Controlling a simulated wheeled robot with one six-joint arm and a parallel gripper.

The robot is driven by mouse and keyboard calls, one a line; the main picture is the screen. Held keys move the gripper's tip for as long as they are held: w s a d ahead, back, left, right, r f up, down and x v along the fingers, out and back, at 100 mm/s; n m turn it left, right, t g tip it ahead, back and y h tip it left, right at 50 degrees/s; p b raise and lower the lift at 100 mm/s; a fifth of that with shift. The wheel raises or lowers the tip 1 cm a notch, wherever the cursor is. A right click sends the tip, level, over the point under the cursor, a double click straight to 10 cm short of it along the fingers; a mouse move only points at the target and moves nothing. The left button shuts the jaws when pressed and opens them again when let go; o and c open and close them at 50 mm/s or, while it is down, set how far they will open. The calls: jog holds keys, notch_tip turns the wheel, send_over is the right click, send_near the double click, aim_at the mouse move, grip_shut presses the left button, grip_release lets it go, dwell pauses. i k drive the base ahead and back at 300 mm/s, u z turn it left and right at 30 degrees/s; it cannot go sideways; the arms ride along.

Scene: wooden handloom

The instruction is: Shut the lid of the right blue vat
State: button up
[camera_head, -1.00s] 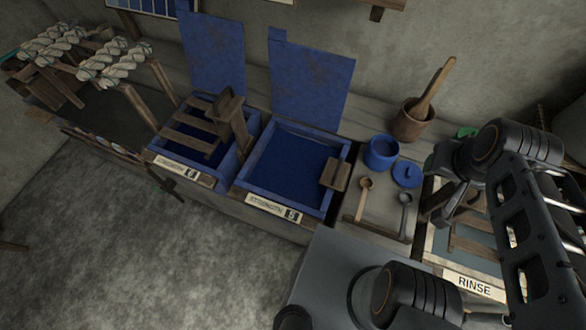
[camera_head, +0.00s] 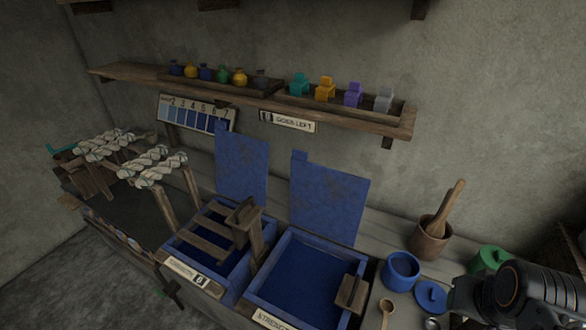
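The right blue vat (camera_head: 257,299) is a square blue box holding dark blue liquid, with a small wooden block (camera_head: 351,292) at its right rim. Its blue lid (camera_head: 328,200) stands open and upright at the back edge, with a tab at its top left corner. The left blue vat (camera_head: 178,246) stands beside it with its lid (camera_head: 242,167) also upright and a wooden rack across it. Part of my arm shows at the lower right, right of the vats and apart from the lid. My gripper's fingers are not visible.
A wooden shelf (camera_head: 130,76) with bottles and coloured jars hangs on the wall above the lids. A blue pot (camera_head: 402,271), a mortar with pestle (camera_head: 430,238) and a green pot (camera_head: 489,260) stand right of the vat. Yarn skeins (camera_head: 155,167) hang at left.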

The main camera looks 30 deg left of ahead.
aim_at(331, 203)
jog(key=k, duration=0.45)
jog(key=z, duration=2.45)
jog(key=k, duration=2.35)
jog(key=u, duration=2.7)
jog(key=i, duration=1)
jog(key=z, duration=0.05)
